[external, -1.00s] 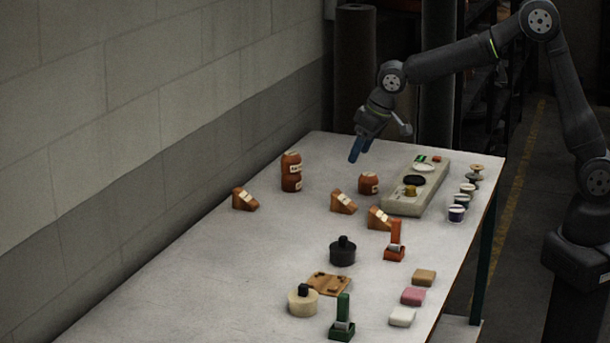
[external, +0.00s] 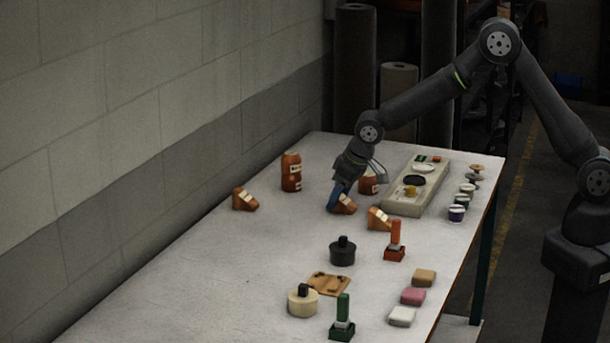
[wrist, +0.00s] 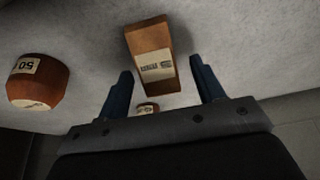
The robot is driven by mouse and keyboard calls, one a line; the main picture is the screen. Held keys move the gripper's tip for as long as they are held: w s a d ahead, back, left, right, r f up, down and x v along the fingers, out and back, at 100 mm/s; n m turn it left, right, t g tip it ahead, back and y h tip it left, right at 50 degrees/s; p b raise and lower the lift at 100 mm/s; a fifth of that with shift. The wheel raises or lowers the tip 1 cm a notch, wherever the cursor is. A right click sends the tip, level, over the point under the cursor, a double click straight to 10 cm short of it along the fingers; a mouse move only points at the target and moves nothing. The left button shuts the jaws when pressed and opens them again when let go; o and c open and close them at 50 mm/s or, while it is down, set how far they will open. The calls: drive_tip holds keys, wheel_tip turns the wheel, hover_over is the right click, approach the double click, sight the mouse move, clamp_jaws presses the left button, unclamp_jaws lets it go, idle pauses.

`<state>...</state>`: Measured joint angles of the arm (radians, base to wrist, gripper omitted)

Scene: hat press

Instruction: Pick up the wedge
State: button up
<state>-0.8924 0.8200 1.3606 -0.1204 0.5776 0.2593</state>
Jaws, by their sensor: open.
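In the wrist view a labelled wedge (wrist: 149,52) lies just beyond and between the fingertips of my open gripper (wrist: 163,78). No contact shows there, and nothing is held.
A short brown cylinder (external: 367,184) stands close behind my gripper; a taller brown one (external: 291,172) stands farther left. A long beige tray (external: 403,207) lies to the right, with small spools beyond it. A black knobbed block (external: 342,252) stands nearer the front. The table's left middle is clear.

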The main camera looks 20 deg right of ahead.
drive_tip(key=shift+w+a+f, duration=0.15)
drive_tip(key=shift+f, duration=0.35)
drive_tip(key=c, duration=1.1)
drive_tip(key=shift+r, duration=0.1)
